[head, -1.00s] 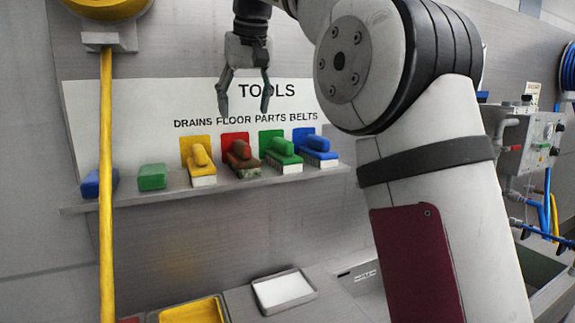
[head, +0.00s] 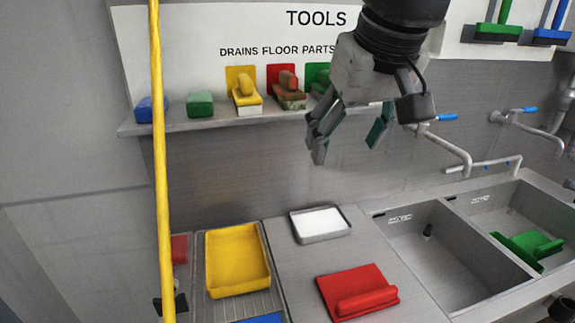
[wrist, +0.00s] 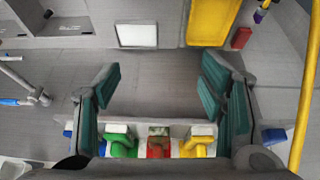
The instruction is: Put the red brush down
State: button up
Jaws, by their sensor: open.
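A brush with a red and brown body (head: 289,93) stands on the wall shelf in front of a red card, between a yellow brush (head: 245,94) and a green brush (head: 318,82). In the wrist view the red-brown brush (wrist: 158,143) is at the bottom middle, beyond my fingers. My gripper (head: 348,146) is open, with nothing between its fingers. It hangs in front of the shelf's right part, apart from the brushes, and partly hides the green one. A bright red piece with a raised grip (head: 357,291) lies on the steel counter.
The shelf (head: 180,125) also holds a blue block (head: 144,109) and a green block (head: 200,105). Below are a yellow tray (head: 237,260), a white-filled tray (head: 320,224) and sinks with taps (head: 450,155). A yellow pole (head: 160,200) stands at left.

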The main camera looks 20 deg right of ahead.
jog(key=s+f, duration=0.9)
jog(key=f, duration=0.2)
jog(key=shift+s+d, duration=0.15)
jog(key=shift+s, duration=0.15)
jog(key=shift+o, duration=0.5)
